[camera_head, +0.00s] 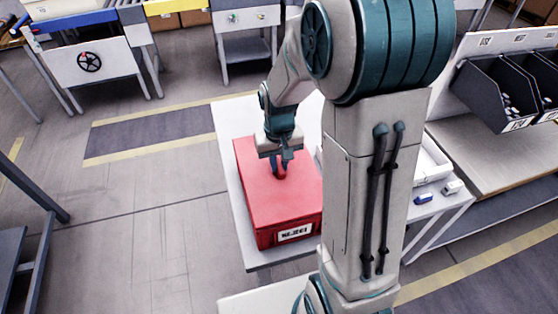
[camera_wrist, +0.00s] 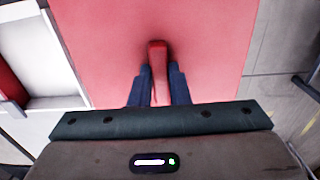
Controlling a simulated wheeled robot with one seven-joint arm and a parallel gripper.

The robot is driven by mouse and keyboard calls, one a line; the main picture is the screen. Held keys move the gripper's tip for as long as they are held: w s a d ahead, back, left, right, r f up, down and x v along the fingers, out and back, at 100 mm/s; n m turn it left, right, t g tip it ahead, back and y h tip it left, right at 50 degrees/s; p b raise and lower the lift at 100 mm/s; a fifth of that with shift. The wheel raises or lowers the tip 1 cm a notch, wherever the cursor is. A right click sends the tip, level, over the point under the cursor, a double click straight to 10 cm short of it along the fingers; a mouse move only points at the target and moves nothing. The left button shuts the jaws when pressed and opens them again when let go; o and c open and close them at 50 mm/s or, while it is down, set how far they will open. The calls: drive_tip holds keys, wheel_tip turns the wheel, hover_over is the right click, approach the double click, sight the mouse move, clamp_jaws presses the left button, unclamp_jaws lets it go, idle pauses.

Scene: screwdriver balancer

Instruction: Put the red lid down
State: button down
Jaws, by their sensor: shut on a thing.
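The red lid (camera_head: 265,190) lies flat on top of a red box (camera_head: 285,236) with a white label on its front, on the white table. I cannot tell whether a small gap is left between lid and box. My gripper (camera_head: 279,168) is above the lid's middle, pointing down, shut on its red handle. In the wrist view the lid (camera_wrist: 110,40) fills the middle, and the handle (camera_wrist: 157,70) stands between the two dark fingers of my gripper (camera_wrist: 159,88).
The white table (camera_head: 230,160) has a bare strip left of the box. A white tray (camera_head: 432,163) and small blue and white items (camera_head: 424,198) are at the right, partly behind my arm. Dark bins (camera_head: 500,90) stand on a bench further right.

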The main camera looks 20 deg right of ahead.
sight(279, 165)
drive_tip(key=shift+f, duration=0.2)
drive_tip(key=c, duration=1.4)
unclamp_jaws()
drive_tip(key=shift+o, duration=0.2)
wheel_tip(279, 165, up, 12)
drive_tip(key=s+r+t, duration=0.1)
drive_tip(key=s+t, duration=0.2)
drive_tip(key=s, duration=1.1)
drive_tip(key=shift+s+r, duration=0.2)
